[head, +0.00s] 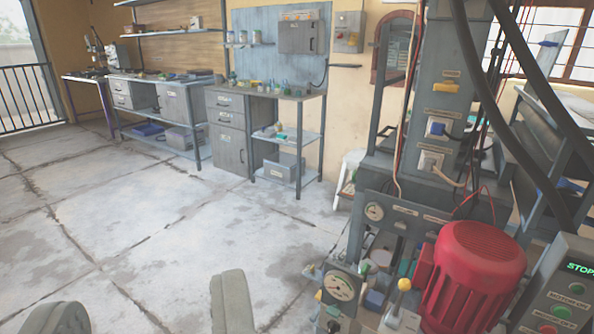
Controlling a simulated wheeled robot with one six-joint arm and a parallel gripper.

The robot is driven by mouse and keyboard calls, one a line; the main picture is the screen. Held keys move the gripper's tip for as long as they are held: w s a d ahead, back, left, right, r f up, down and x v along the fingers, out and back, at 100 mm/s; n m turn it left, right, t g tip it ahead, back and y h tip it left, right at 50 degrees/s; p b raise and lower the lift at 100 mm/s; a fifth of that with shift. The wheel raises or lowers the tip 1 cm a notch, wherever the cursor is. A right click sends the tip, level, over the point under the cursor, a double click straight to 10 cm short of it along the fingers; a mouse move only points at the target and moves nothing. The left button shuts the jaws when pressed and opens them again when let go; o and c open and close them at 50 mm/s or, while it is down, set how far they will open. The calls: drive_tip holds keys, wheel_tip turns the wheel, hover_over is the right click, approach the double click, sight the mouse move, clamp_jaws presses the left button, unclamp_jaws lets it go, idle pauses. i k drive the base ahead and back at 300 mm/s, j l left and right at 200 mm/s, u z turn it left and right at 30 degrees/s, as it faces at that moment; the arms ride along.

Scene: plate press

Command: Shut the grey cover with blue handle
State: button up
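My gripper (152,312) shows at the bottom edge as two grey-beige fingers set wide apart, with only bare floor between them. It is open and empty, to the left of the press machine (405,215).
A red motor (472,277), a pressure gauge (339,288) and a control box with buttons (560,292) crowd the lower right. Dark hoses (525,75) hang at the right. Workbenches (262,97) line the back wall. The concrete floor (150,215) at left and centre is clear.

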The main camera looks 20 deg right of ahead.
sight(552, 43)
drive_tip(key=i+j+z, duration=0.15)
drive_tip(key=z, duration=0.3)
drive_tip(key=i+j+z, duration=0.2)
drive_tip(key=z, duration=0.25)
drive_tip(key=i+j+z, duration=0.15)
drive_tip(key=j+z, duration=0.3)
drive_tip(key=i+j+z, duration=0.1)
drive_tip(key=z, duration=0.35)
drive_tip(key=j+z, duration=0.4)
drive_tip(key=j, duration=0.25)
drive_tip(key=i+l+u, duration=0.1)
drive_tip(key=l, duration=0.2)
drive_tip(key=i+l+u, duration=0.15)
drive_tip(key=l, duration=0.2)
